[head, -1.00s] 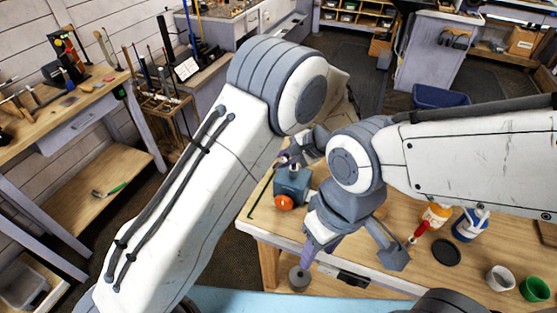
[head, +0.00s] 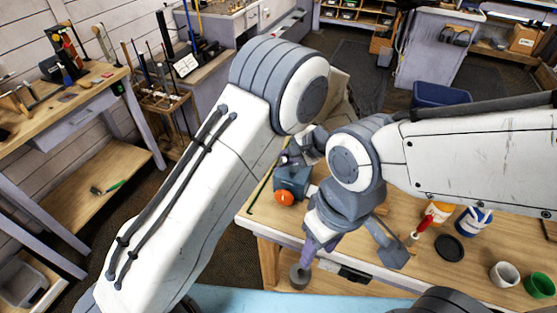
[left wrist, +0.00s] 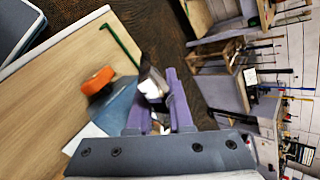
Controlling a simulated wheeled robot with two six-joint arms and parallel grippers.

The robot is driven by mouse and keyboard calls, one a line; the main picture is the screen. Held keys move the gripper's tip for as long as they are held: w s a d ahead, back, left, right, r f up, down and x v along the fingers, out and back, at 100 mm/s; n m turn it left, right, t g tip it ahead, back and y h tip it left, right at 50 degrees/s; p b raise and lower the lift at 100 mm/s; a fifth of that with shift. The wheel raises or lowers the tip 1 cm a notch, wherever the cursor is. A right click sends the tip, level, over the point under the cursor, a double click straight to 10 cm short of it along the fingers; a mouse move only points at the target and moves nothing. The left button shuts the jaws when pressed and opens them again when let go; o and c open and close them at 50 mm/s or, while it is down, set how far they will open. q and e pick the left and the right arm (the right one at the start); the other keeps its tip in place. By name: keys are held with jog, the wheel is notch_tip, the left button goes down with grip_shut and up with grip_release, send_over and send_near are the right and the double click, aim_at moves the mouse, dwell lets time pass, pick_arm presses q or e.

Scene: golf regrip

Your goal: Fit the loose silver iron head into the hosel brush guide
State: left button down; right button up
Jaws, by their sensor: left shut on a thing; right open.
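My left gripper (head: 288,158) is mostly hidden behind my arms in the head view. In the left wrist view its purple fingers (left wrist: 162,95) are shut on a small silver-white piece, which looks like the iron head (left wrist: 152,84); its shape is blurred. A blue block with an orange knob (head: 292,183) stands on the bench just below that gripper. It also shows in the left wrist view (left wrist: 116,108), beside the fingers. I cannot tell whether it is the hosel brush guide, or whether the held piece touches it. My right gripper (head: 350,258) is open and empty, above the bench's front edge.
A green angled strip (head: 262,190) lies at the bench's left edge. Bottles (head: 473,221), a black disc (head: 450,247), a white cup (head: 502,275) and a green cup (head: 537,288) stand at right.

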pick_arm(q)
jog(key=shift+f+b, duration=0.3)
jog(key=shift+f, duration=0.2)
jog(key=c, duration=0.7)
grip_release()
jog(key=shift+c, duration=0.2)
jog(key=b+v, duration=0.3)
jog(key=v, duration=0.7)
jog(key=shift+d+r, duration=0.2)
jog(key=shift+r, duration=0.1)
jog(key=s+a+g+h, duration=0.1)
jog(key=s+a+h, duration=0.1)
jog(key=s, duration=0.7)
jog(key=s+a+n+g+h, duration=0.1)
jog(key=s+a+h, duration=0.2)
jog(key=s, duration=0.6)
jog(key=s+a+h, duration=0.2)
jog(key=s+h, duration=0.2)
jog(key=s, duration=0.5)
jog(key=shift+a+n+g+h, duration=0.3)
jog(key=shift+a+g, duration=0.05)
jog(key=shift+g, duration=0.05)
